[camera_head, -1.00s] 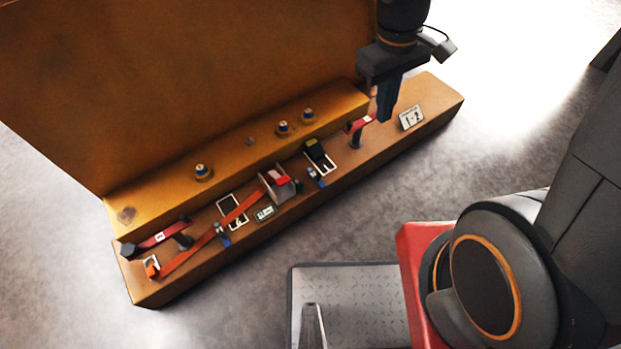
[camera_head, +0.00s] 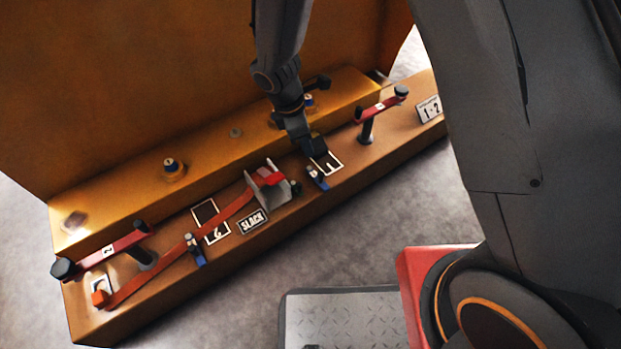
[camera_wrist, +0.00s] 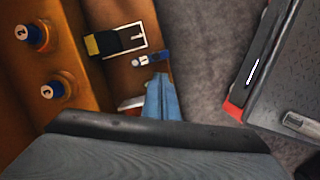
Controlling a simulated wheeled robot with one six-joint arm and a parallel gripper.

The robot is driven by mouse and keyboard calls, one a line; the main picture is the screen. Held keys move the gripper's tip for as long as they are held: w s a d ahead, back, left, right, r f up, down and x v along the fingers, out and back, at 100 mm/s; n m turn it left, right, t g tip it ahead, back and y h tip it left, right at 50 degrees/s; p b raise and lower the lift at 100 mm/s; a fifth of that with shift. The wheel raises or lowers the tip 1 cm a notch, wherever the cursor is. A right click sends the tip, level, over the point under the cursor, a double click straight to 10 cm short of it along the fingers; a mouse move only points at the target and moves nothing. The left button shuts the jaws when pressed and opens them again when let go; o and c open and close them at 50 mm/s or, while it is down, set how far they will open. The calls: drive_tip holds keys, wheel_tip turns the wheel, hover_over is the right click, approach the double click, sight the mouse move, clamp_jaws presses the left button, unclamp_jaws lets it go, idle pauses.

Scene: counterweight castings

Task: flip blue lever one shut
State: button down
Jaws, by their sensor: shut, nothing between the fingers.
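Blue lever one is a small blue lever (camera_head: 317,178) with a pale tip, on the front of the brown beam beside the white outline marked 1 (camera_head: 330,163). In the wrist view the blue lever (camera_wrist: 154,57) lies just beyond my fingertips, its pale tip toward the left. My gripper (camera_wrist: 160,82) is shut and empty, its fingers pointing at the lever with a small gap in the picture. I cannot tell its height above the beam. In the head view my gripper (camera_head: 302,145) is dark and partly merges with the black block behind it.
A second blue lever (camera_head: 195,250) stands farther left. A red strap (camera_head: 150,275) runs to a grey bracket (camera_head: 277,187) close to lever one. Red-armed posts stand at right (camera_head: 380,109) and left (camera_head: 120,246). Numbered blue knobs (camera_wrist: 51,90) sit on the ledge.

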drive_tip(key=f, duration=0.1)
drive_tip(key=a+f, duration=0.1)
drive_tip(key=f+n+b, duration=0.1)
drive_tip(key=shift+w+a, duration=0.2)
drive_tip(key=shift+w, duration=0.1)
drive_tip(key=b+x, duration=0.5)
drive_tip(key=x, duration=0.5)
